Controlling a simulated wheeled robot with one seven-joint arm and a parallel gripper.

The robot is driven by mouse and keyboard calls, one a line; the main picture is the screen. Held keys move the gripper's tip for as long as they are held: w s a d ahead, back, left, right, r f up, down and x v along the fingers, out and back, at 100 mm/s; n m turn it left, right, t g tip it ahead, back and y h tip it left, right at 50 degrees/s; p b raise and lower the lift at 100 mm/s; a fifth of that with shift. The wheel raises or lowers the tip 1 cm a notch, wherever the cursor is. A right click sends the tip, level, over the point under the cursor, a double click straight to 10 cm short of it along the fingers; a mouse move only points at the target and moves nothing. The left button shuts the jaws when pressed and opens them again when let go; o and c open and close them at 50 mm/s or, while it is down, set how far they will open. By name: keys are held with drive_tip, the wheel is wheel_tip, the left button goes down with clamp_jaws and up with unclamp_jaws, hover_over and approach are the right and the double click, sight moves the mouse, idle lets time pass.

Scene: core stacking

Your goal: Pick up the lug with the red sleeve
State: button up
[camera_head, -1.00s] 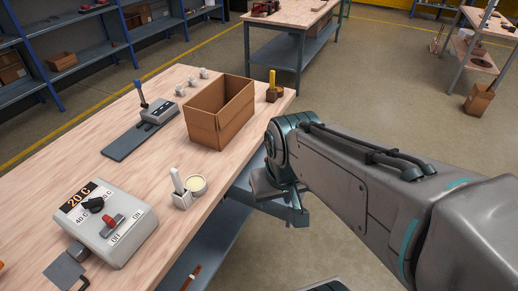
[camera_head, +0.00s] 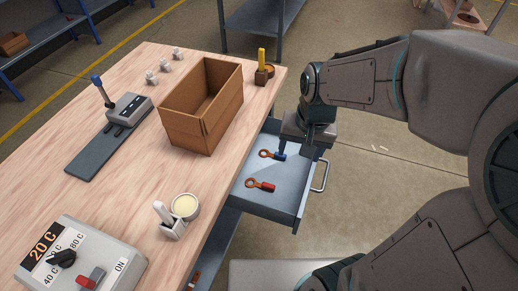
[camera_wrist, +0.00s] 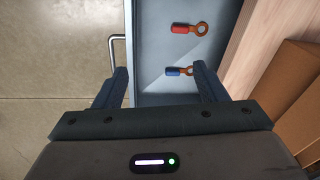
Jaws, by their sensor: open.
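The lug with the red sleeve (camera_head: 261,186) lies in the open drawer (camera_head: 262,208), its copper ring at its left end. It also shows in the wrist view (camera_wrist: 187,29), ahead of my fingers. A second lug with a blue sleeve (camera_head: 278,156) lies behind it in the drawer. In the wrist view this blue lug (camera_wrist: 178,71) is nearer to my gripper, roughly between the fingertips and below them. My gripper (camera_wrist: 161,82) is open and empty. In the head view my gripper (camera_head: 303,154) is over the drawer's far right part, apart from the red lug.
A wooden table (camera_head: 130,180) stands left of the drawer, bearing a cardboard box (camera_head: 185,119), a white holder with a round cup (camera_head: 184,207), a lever device (camera_head: 128,110) and a temperature control box (camera_head: 80,262). The drawer handle (camera_head: 320,176) sticks out at its right side.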

drive_tip(key=m+g+h, duration=0.1)
drive_tip(key=m, duration=0.1)
hover_over(268, 185)
wheel_tip(268, 185, down, 9)
wheel_tip(268, 185, down, 14)
drive_tip(key=shift+r+b, duration=0.2)
drive_tip(key=shift+b, duration=0.85)
drive_tip(key=c, duration=1.1)
